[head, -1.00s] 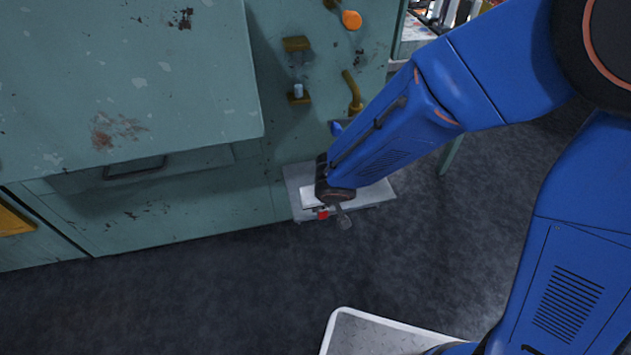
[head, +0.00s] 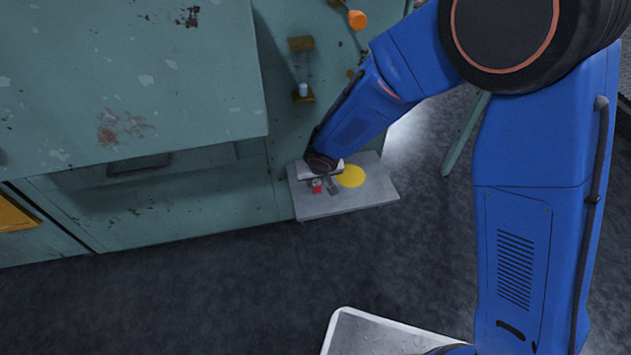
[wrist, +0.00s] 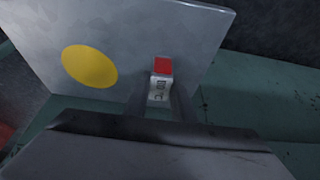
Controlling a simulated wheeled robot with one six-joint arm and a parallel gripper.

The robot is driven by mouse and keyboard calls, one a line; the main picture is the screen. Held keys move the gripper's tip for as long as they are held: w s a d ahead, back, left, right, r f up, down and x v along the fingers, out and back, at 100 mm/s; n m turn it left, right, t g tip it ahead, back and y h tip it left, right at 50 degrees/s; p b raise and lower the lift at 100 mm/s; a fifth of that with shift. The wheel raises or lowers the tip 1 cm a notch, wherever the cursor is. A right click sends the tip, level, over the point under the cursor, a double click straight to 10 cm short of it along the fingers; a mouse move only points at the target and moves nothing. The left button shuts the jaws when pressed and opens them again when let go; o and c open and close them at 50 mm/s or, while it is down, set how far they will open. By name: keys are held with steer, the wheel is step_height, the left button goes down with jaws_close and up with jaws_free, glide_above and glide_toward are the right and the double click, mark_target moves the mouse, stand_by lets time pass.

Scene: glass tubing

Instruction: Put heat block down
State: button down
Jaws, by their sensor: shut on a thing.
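The heat block (wrist: 160,80) is a small white block with a red top end and dark markings. In the wrist view it sits between the two fingers of my gripper (wrist: 160,102), which is shut on it. In the head view its red end (head: 317,185) shows just below my gripper (head: 325,186), over the left part of a grey metal shelf (head: 350,202). A yellow round spot (head: 351,176) on the shelf lies to the right of the block; it also shows in the wrist view (wrist: 89,66). I cannot tell whether the block touches the shelf.
The shelf juts from a worn green machine (head: 180,210). A light tray (head: 385,335) stands at the bottom. The shelf's right part is clear.

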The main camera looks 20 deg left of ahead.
steer(key=shift+f, duration=0.25)
steer(key=shift+f, duration=0.1)
steer(key=c, duration=1.5)
jaws_free()
steer(key=v, duration=1.2)
